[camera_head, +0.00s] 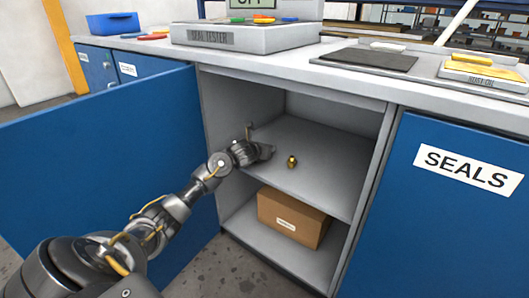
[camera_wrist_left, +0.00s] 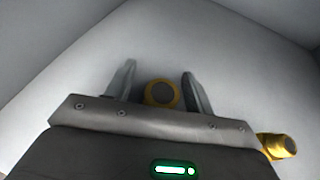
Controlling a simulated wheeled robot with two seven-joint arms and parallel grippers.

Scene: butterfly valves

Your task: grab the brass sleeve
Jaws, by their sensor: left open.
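The left gripper (camera_head: 263,147) reaches into the open cupboard, low over its upper shelf. In the left wrist view, the gripper (camera_wrist_left: 157,70) has its two fingers apart. A round brass piece with a dark round centre, looking like the sleeve (camera_wrist_left: 162,93), stands between the fingers with a gap on each side. Its lower part is hidden by the gripper body, and I cannot make it out in the head view. A second brass piece (camera_head: 291,161) is on the shelf right of the gripper; it also shows at the right in the left wrist view (camera_wrist_left: 278,146). The right gripper is not in view.
The blue cupboard door (camera_head: 110,150) stands open at the left. A cardboard box (camera_head: 292,218) sits on the lower shelf. A closed blue door marked SEALS (camera_head: 440,220) is at the right. The upper shelf's right side (camera_head: 335,170) is clear.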

